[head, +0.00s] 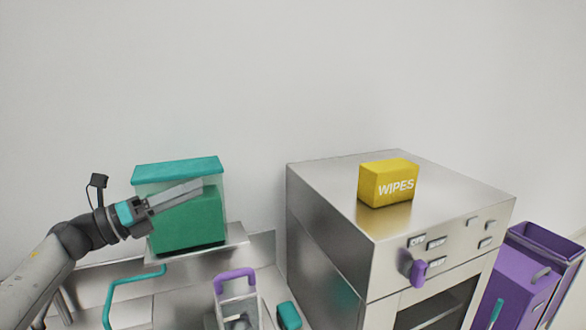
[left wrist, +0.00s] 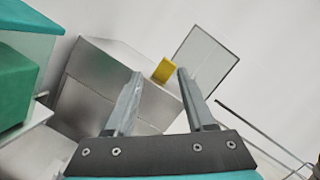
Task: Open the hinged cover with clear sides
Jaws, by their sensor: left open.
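The cover (head: 178,170) has a teal top and clear sides and sits down over a green block (head: 185,222) on a raised metal ledge. In the left wrist view, the cover's teal top (left wrist: 25,14) shows at the upper left edge, with a clear side below it and the green block inside. My left gripper (head: 200,186) reaches in front of the cover from the left in the head view, its fingers overlapping the clear side. In the left wrist view my left gripper (left wrist: 160,73) is open with nothing between its fingers. My right gripper is not in view.
A metal oven-like machine (head: 315,225) stands to the right, with a yellow wipes box (head: 388,184) on top. Purple bins (head: 525,275) stand at the far right. A purple-handled item (head: 235,275), a teal item (head: 289,316) and a teal rail (head: 125,281) are in front.

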